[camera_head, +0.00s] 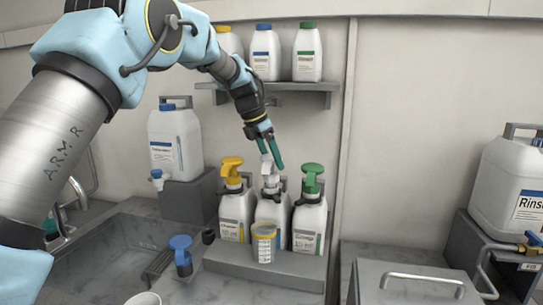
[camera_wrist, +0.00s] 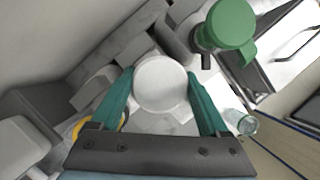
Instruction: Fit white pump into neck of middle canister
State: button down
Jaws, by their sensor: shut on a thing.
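The white pump (camera_head: 269,168) is upright over the middle canister (camera_head: 270,212), between the other two canisters. My gripper (camera_head: 271,160) reaches down from above and is shut on the pump head. In the wrist view, the round white pump top (camera_wrist: 160,83) sits between the two green fingers of my gripper (camera_wrist: 160,92). The pump's lower part meets or hovers at the canister neck; I cannot tell whether it is seated. The neck is hidden beneath the pump in the wrist view.
A yellow pump (camera_head: 231,168) stands in the left canister and a green pump (camera_head: 312,177) in the right one, both close by. A measuring cup (camera_head: 264,244) stands in front. A shelf (camera_head: 285,87) holds bottles above.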

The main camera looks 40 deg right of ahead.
jog(key=shift+f, duration=0.1)
dwell(0.3)
jog(key=shift+f, duration=0.7)
grip_release()
jog(key=s+b+v, duration=0.1)
jog(key=b+v, duration=0.2)
jog(key=v, duration=0.7)
jog(key=shift+w+a+r, duration=0.2)
jog(key=shift+w+r, duration=0.2)
jog(key=shift+w, duration=0.1)
